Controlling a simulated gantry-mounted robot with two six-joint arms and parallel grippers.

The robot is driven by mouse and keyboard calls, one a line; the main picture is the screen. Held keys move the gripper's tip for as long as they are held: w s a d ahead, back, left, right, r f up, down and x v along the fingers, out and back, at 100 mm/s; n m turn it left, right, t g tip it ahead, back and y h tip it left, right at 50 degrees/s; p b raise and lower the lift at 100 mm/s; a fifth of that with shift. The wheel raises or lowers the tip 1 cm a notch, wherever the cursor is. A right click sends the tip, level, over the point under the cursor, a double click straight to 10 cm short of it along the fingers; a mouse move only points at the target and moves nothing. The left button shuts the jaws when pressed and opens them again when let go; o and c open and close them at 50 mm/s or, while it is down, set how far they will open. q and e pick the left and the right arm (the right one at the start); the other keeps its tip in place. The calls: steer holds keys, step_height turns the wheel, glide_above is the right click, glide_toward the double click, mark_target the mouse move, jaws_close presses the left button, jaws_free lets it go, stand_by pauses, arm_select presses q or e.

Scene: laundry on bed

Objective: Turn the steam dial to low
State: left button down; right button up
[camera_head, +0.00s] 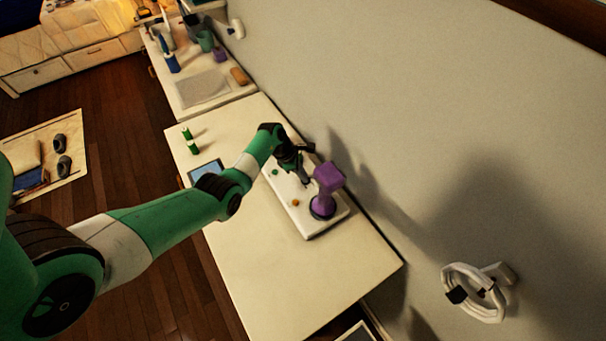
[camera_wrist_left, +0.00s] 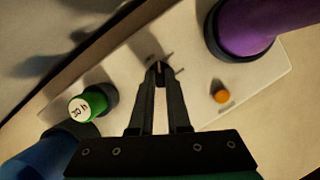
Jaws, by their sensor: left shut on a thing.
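A small dark dial (camera_wrist_left: 158,72) sits on a white panel (camera_wrist_left: 195,50), with thin marks around it. My left gripper (camera_wrist_left: 159,70) is shut on the dial, its fingertips close together over it; the fingers hide most of the dial and its pointer direction cannot be read. In the head view the left gripper (camera_head: 306,182) reaches down onto the white panel (camera_head: 309,224) on the table, beside a purple upright piece (camera_head: 327,179). The purple piece (camera_wrist_left: 250,28) is at upper right in the wrist view. My right gripper is not in view.
An orange knob (camera_wrist_left: 221,96) and a green labelled knob (camera_wrist_left: 92,103) flank the dial. Green cylinders (camera_head: 192,147) and a tablet (camera_head: 206,170) lie on the table (camera_head: 273,287). A wall (camera_head: 410,120) runs close behind the panel. The table's near part is clear.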

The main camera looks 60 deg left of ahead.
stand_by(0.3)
arm_select(q)
steer(key=shift+f+m+h+b, duration=0.2)
steer(key=shift+m+h+b, duration=0.1)
steer(key=shift+m+b, duration=0.65)
steer(key=m+b, duration=0.1)
steer(key=b, duration=0.1)
steer(key=m+b, duration=0.1)
steer(key=shift+w+a+g+h+b, duration=0.15)
steer(key=shift+a+g+h+b, duration=0.05)
steer(key=shift+g+h+b, duration=0.2)
steer(key=shift+r+m+g+b, duration=0.1)
steer(key=shift+m+g+b, duration=0.2)
steer(key=shift+m+b, duration=0.7)
steer(key=c, duration=0.9)
jaws_free()
steer(key=shift+r, duration=0.1)
